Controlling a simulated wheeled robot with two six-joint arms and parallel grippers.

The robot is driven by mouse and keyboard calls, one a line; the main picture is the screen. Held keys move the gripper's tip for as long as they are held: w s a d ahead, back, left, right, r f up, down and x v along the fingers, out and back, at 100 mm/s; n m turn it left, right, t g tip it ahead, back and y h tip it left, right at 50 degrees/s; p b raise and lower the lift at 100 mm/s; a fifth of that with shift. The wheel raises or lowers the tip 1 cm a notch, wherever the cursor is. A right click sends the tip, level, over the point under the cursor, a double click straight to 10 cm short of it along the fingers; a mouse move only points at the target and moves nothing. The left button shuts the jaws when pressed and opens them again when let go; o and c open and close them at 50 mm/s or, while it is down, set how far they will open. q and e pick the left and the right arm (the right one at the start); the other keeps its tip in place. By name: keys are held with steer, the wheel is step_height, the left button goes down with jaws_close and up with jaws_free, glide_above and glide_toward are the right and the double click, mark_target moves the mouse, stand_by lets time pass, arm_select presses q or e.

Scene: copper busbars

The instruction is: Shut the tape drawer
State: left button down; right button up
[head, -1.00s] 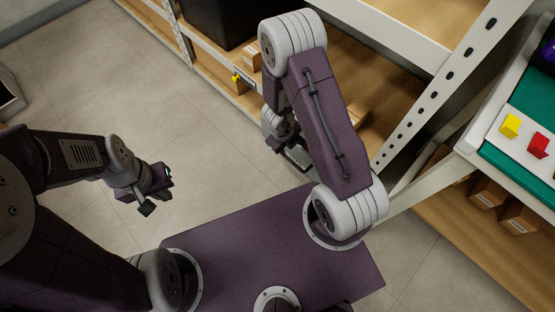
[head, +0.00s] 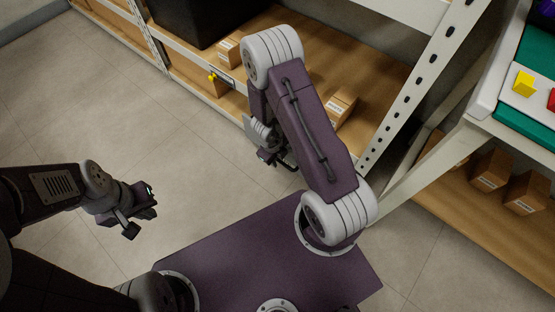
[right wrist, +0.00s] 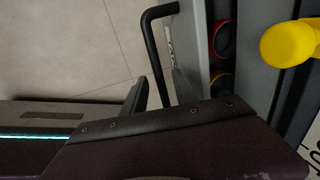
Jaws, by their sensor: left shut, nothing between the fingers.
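The tape drawer (right wrist: 197,45) is open in the right wrist view, with a grey front wall, a black bar handle (right wrist: 157,45) and red and yellow tape rolls (right wrist: 222,40) in its dark inside. What looks like the drawer's grey edge (head: 257,133) shows in the head view, mostly behind my right arm. My right gripper (right wrist: 160,85) has its fingers on either side of the handle bar, with gaps visible. In the head view my right gripper (head: 270,155) is partly hidden. My left gripper (head: 140,212) is shut and empty over the floor, away from the drawer.
A yellow knob (right wrist: 288,43) stands right of the drawer. In the head view, a shelf rack (head: 350,60) holds a black bin (head: 205,18) and cardboard boxes (head: 340,107). A white table (head: 490,100) with coloured blocks is at right. The floor at left is clear.

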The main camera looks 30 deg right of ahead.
jaws_close()
stand_by(1.3)
